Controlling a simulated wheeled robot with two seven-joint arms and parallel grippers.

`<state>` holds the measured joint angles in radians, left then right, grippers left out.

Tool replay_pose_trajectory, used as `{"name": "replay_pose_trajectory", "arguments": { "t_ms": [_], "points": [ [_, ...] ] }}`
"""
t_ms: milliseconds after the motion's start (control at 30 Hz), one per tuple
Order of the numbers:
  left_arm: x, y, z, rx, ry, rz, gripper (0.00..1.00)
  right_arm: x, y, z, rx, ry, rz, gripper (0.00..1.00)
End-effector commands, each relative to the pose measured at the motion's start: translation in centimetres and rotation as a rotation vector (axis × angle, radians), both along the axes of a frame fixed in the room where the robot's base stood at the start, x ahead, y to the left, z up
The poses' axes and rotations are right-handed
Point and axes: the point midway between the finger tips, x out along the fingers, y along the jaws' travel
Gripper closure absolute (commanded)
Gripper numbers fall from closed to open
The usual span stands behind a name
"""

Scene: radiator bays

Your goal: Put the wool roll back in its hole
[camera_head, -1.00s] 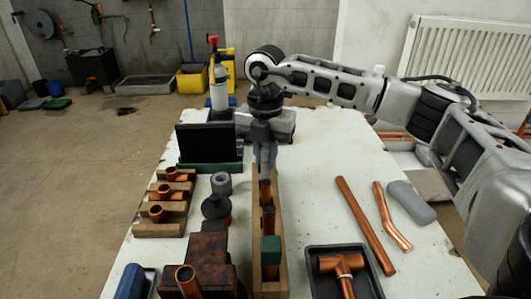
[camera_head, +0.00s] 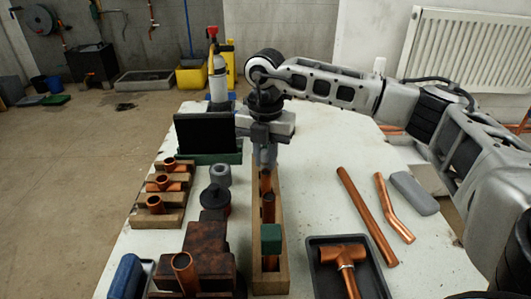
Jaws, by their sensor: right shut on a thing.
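My right gripper (camera_head: 265,160) points down over the far end of a long wooden rack (camera_head: 270,284). It is shut on a small grey thing, apparently the wool roll, which is mostly hidden between the fingers; I cannot tell whether it touches the rack or sits in a hole. Just below and nearer stand copper tubes (camera_head: 268,208) in the rack, and a green block (camera_head: 271,238) sits towards its near end. My left gripper is not in view.
A grey ring-shaped roll (camera_head: 221,175) and a dark round-topped pot (camera_head: 216,198) stand left of the rack. Copper fittings (camera_head: 163,183) sit in a stepped wooden holder further left.

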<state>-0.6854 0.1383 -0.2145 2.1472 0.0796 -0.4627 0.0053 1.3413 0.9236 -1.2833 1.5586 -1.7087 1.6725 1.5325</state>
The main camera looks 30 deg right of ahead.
Motion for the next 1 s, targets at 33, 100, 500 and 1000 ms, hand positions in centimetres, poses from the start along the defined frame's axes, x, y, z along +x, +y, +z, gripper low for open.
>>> {"name": "replay_pose_trajectory", "arguments": {
  "t_ms": [33, 100, 500, 1000],
  "points": [
    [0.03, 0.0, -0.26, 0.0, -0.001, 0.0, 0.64, 0.02, 0.01, -0.39, 0.001, -0.001, 0.0, 1.0],
    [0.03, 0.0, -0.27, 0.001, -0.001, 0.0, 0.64, 0.02, 0.02, -0.46, 0.001, -0.001, 0.0, 1.0],
    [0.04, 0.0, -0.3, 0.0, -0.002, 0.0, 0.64, 0.03, 0.01, -0.6, 0.001, -0.001, 0.0, 1.0],
    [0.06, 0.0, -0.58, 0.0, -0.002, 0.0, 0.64, 0.04, 0.0, -1.26, 0.0, -0.002, 0.0, 0.71]
  ]
}}
